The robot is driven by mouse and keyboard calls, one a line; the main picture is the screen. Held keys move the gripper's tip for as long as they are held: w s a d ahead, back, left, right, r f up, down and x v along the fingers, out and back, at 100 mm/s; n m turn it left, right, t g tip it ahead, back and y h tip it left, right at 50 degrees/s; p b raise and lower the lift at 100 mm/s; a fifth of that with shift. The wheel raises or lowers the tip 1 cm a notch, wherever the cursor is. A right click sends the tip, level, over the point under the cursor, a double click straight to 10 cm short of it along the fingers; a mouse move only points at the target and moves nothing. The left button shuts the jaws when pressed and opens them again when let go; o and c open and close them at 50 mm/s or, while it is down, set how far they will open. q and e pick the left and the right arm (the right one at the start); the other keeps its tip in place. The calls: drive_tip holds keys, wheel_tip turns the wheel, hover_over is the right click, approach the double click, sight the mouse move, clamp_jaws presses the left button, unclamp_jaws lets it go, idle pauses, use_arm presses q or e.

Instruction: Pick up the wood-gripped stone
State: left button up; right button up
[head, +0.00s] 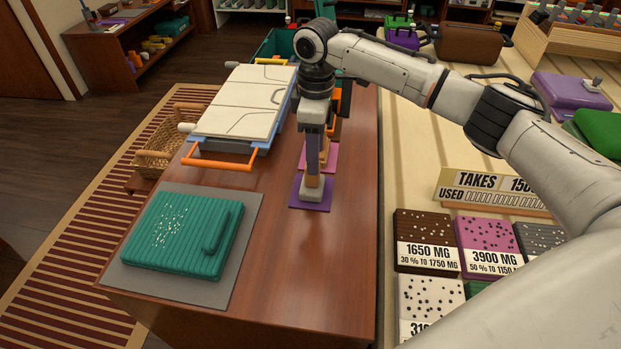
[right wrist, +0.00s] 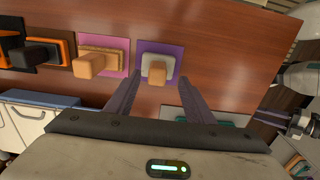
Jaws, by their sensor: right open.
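The wood-gripped stone (head: 312,194) has a pale grey base and a light wood grip, and sits upright on a purple mat (head: 297,200). It also shows in the right wrist view (right wrist: 157,72) with the grip toward the camera. My right gripper (head: 313,168) points down over it, open and empty. In the right wrist view the fingertips (right wrist: 160,82) appear on either side of the grip; whether they are level with it, I cannot tell. My left gripper is out of view.
A wood-toned block with a handle (right wrist: 95,64) stands on a pink mat (right wrist: 100,32) beside the purple one, with dark and orange ones (right wrist: 35,50) further along. A green ribbed case (head: 180,235) lies on a grey mat. The front right tabletop (head: 300,290) is clear.

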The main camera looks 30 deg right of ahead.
drive_tip(key=f, duration=0.5)
drive_tip(key=shift+w+a+f, duration=0.1)
drive_tip(key=shift+w+f, duration=0.2)
drive_tip(key=shift+f, duration=0.1)
drive_tip(key=shift+c, duration=0.3)
clamp_jaws()
drive_tip(key=shift+r, duration=0.15)
wheel_tip(320, 180, up, 10)
drive_tip(key=shift+f, duration=0.1)
